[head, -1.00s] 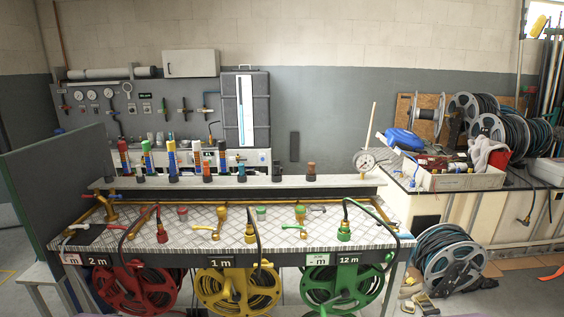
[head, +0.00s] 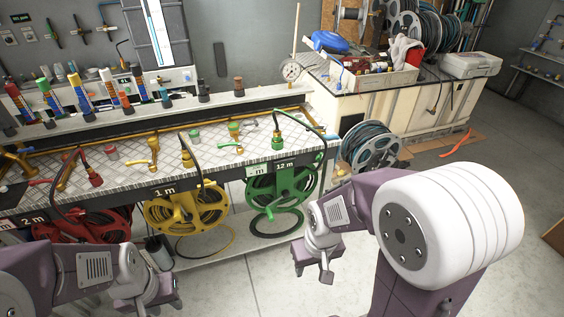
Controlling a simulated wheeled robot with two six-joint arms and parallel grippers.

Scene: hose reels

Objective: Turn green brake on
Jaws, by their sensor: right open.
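The green hose reel (head: 301,182) hangs under the right end of the bench, below a green "- m" and "12 m" label (head: 283,166). A green-handled lever (head: 229,147) lies on the bench top beside a gold valve. I cannot tell which part is the green brake. My right gripper (head: 315,268) is open and empty, below and right of the green reel, in front of the bench and apart from it.
A red reel (head: 85,225) hangs further left. A loose grey reel (head: 371,148) stands on the floor right of the bench. The floor between is free.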

